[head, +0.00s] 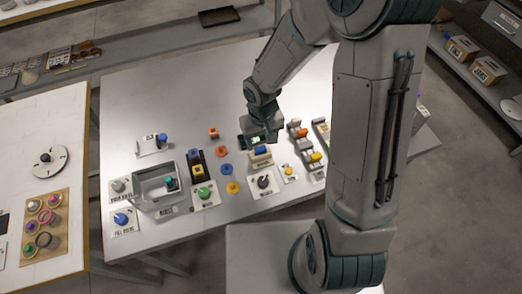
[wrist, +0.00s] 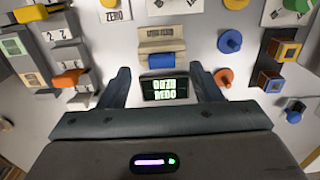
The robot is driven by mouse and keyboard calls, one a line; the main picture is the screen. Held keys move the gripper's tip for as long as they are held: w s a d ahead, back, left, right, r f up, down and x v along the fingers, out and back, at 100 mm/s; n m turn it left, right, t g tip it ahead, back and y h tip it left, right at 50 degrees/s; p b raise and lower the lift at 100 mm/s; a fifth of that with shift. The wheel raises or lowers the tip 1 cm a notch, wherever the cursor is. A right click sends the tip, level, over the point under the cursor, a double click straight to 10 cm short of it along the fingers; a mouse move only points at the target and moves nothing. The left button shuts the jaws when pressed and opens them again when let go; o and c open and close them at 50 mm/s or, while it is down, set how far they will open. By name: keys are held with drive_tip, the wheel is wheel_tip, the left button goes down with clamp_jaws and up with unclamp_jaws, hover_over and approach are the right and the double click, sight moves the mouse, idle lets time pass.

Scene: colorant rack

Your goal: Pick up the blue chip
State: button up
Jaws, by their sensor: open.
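The blue chip (head: 226,169) is a small blue disc lying flat on the white table, in a short row of coloured pieces. In the wrist view the blue chip (wrist: 230,41) lies up and right of my fingers, with a raised middle. My gripper (head: 262,132) hangs over the table to the right of the chip, near a small display. In the wrist view my gripper (wrist: 163,74) has its two fingers spread apart with nothing held between them. The gripper and the chip are clearly apart. The chip is unobstructed in both views.
A lit display (wrist: 165,89) and a stand with a blue roll (wrist: 160,60) are by my fingers. An orange piece (wrist: 223,77) and a yellow disc (head: 232,187) flank the chip. A black stand (head: 195,163) and clear bin (head: 157,187) are left. Free table lies behind.

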sight(260, 148)
drive_tip(key=shift+w+a+f, duration=0.1)
drive_tip(key=shift+w+f, duration=0.1)
drive_tip(key=shift+f, duration=1)
drive_tip(key=shift+w+a+f, duration=0.1)
drive_tip(key=shift+w+f, duration=0.1)
drive_tip(key=shift+f, duration=1)
drive_tip(key=c, duration=1.1)
